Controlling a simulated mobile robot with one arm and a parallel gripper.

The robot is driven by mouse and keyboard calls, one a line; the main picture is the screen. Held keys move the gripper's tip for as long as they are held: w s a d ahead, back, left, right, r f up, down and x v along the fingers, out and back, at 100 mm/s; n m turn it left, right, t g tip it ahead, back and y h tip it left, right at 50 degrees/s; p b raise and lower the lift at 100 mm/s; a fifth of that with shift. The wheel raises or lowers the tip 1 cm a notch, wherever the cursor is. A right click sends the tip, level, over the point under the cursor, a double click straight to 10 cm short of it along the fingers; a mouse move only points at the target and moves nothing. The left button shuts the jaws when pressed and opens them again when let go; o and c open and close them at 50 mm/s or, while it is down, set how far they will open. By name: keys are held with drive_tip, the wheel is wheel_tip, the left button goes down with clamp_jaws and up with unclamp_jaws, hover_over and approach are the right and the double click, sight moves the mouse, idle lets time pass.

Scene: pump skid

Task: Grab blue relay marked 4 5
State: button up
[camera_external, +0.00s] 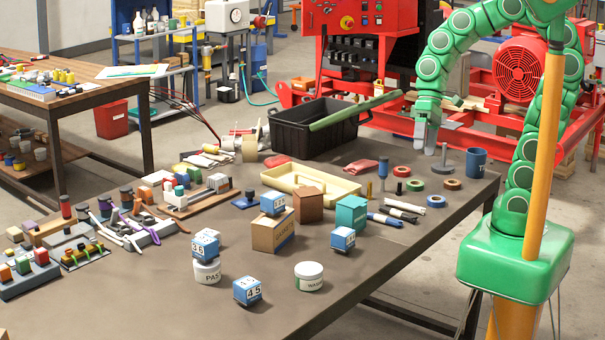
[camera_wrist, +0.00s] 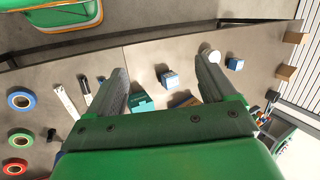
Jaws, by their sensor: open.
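The blue relay marked 4 5 (camera_external: 247,291) sits on the workbench near its front edge, left of a white lidded jar (camera_external: 309,276). In the wrist view, a small blue cube beside the white jar (camera_wrist: 210,52) appears to be this relay (camera_wrist: 235,63); its marking is too small to read there. My gripper (camera_external: 426,140) is above the far right part of the bench, well away from the relay. In the wrist view my gripper (camera_wrist: 160,65) has its fingers wide apart with nothing held between them.
Similar blue relays sit on a carton (camera_external: 273,203), on a PASTE jar (camera_external: 206,244) and on the bench (camera_external: 343,239). A teal box (camera_external: 351,213), a cream tray (camera_external: 311,181) and a black crate (camera_external: 314,128) stand farther back.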

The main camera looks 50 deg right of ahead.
drive_tip(key=w+a+r+m+g+y, duration=0.1)
drive_tip(key=w+a+r+y, duration=0.15)
drive_tip(key=a, duration=0.55)
drive_tip(key=w+a+r+y, duration=0.1)
drive_tip(key=a+r+y, duration=0.15)
drive_tip(key=a, duration=0.55)
drive_tip(key=w+a+r+m+g+y, duration=0.1)
drive_tip(key=w+a+r+y, duration=0.15)
drive_tip(key=a, duration=0.55)
drive_tip(key=m+t, duration=0.5)
drive_tip(key=m, duration=1.4)
hover_over(239, 298)
drive_tip(key=d, duration=0.6)
wheel_tip(239, 298, down, 26)
drive_tip(key=shift+y, duration=0.35)
drive_tip(key=shift+s+a+f, duration=0.15)
drive_tip(key=shift+s+f, duration=0.05)
drive_tip(key=shift+f, duration=1.7)
drive_tip(key=shift+s+a+f, duration=0.1)
drive_tip(key=shift+s+f, duration=0.05)
drive_tip(key=shift+f, duration=1.7)
drive_tip(key=shift+x, duration=1.9)
drive_tip(key=shift+w+a+f, duration=0.1)
drive_tip(key=shift+a+f, duration=0.1)
drive_tip(key=shift+a, duration=0.4)
